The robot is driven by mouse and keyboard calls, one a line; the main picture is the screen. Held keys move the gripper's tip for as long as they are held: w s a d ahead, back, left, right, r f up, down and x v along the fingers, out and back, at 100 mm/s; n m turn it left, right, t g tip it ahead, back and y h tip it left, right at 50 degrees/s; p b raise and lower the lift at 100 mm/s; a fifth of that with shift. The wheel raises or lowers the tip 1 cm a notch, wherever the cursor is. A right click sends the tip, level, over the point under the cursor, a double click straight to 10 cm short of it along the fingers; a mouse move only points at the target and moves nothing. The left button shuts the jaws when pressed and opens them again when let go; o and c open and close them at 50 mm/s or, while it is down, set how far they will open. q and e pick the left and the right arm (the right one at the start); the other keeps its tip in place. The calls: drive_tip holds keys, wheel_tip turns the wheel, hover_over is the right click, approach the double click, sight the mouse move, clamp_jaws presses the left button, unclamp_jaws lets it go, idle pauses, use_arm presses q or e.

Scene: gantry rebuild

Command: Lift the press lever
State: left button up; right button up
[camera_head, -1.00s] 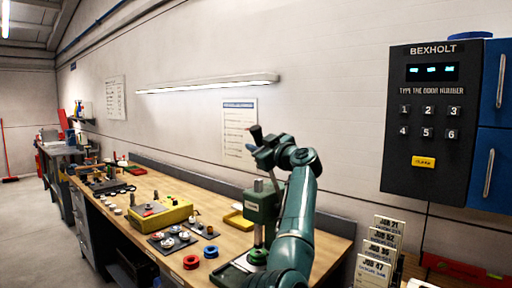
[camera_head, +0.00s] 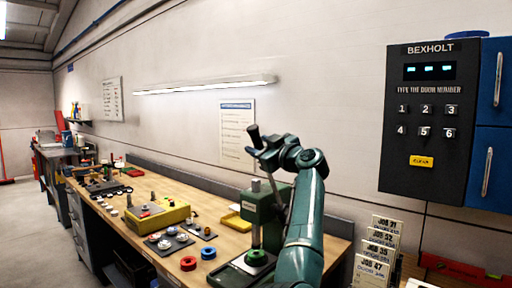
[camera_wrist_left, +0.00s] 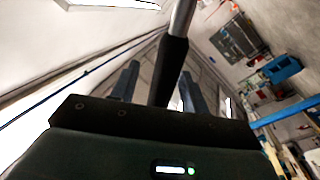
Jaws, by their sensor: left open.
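The green bench press (camera_head: 266,207) stands near the front right end of the workbench. Its lever has a black grip (camera_head: 254,136), raised and tilted above the press head. My left gripper (camera_head: 257,152) is at the grip, with its wrist to the right of the lever. In the left wrist view the black grip (camera_wrist_left: 171,70) passes between the two fingers of my left gripper (camera_wrist_left: 158,88). The fingers are apart, with a gap visible beside the grip. Part of the press and lever is hidden behind my forearm. My right gripper is not in view.
The workbench (camera_head: 228,242) holds a yellow box (camera_head: 158,218), a red ring (camera_head: 188,263) and a blue ring (camera_head: 208,253). A dark keypad panel (camera_head: 430,122) and blue lockers (camera_head: 490,160) are on the right. Job cards (camera_head: 377,250) stand right of my arm.

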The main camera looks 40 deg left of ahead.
use_arm(q)
drive_tip(key=b+v, duration=0.2)
drive_tip(key=v, duration=0.8)
drive_tip(key=shift+d, duration=0.4)
drive_tip(key=shift+s, duration=0.15)
